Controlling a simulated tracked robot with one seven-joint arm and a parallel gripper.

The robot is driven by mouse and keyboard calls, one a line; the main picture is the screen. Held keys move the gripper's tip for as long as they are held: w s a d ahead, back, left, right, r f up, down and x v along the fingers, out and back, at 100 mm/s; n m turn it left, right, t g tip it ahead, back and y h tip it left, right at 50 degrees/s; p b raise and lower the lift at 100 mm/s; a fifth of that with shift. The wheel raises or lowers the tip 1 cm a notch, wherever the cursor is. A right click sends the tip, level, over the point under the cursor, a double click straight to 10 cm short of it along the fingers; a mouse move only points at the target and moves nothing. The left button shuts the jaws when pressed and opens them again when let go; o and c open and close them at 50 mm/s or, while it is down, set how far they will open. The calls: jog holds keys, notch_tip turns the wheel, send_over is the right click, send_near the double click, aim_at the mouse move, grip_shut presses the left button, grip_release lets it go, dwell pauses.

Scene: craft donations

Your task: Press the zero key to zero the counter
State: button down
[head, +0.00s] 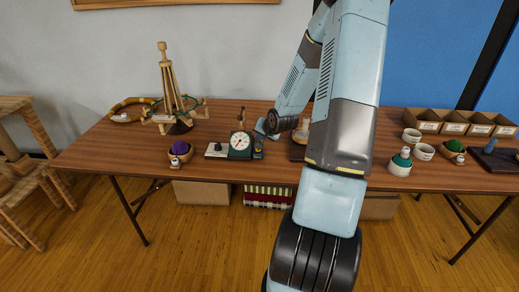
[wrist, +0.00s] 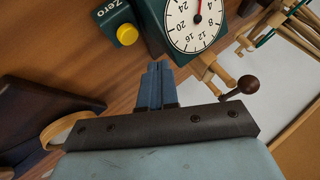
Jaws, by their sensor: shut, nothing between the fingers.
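The counter is a dark green box with a white dial face; it stands on the table in the head view (head: 240,142) and at the top of the wrist view (wrist: 196,22). The dial's red hand points near the top in the wrist view. The zero key is a round yellow button (wrist: 127,34) on a small dark green block lettered "Zero", beside the dial. My gripper (wrist: 154,66) is shut and empty, its blue fingertips just below and right of the yellow button in the picture. A gap shows between them in the image; their height difference is unclear.
A wooden crank with a dark knob (wrist: 243,87) sticks out beside the counter. A bowl with a purple ball (head: 180,151) and a wooden stand (head: 168,85) are to the left. White cups (head: 412,135) and an open compartment box (head: 453,121) are to the right.

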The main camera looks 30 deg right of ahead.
jog(key=shift+r, duration=1.05)
jog(key=shift+a+r, duration=0.15)
jog(key=shift+r, duration=0.1)
jog(key=s+a+r+n+g+h, duration=0.1)
jog(key=s+a+r+n, duration=0.1)
jog(key=s+a+r, duration=0.3)
jog(key=s+a+r+n+g+h, duration=0.1)
jog(key=s+a+r, duration=0.15)
jog(key=r, duration=0.55)
jog(key=s+a+r+n+g+h, duration=0.1)
jog(key=s+a+r+n, duration=0.1)
jog(key=s+a+r, duration=0.3)
jog(key=s+a+r+n+y, duration=0.1)
jog(key=s+a+r, duration=0.1)
jog(key=s, duration=0.4)
jog(key=s+a+r+n, duration=0.1)
jog(key=s+a+r, duration=0.2)
jog(key=s+r, duration=0.2)
jog(key=s+a+r+n+y, duration=0.1)
jog(key=s+r, duration=0.3)
jog(key=s, duration=0.5)
jog(key=shift+s+a+n+g+y, duration=0.25)
jog(key=shift+a+n+g+y, duration=0.05)
jog(key=shift+a, duration=0.6)
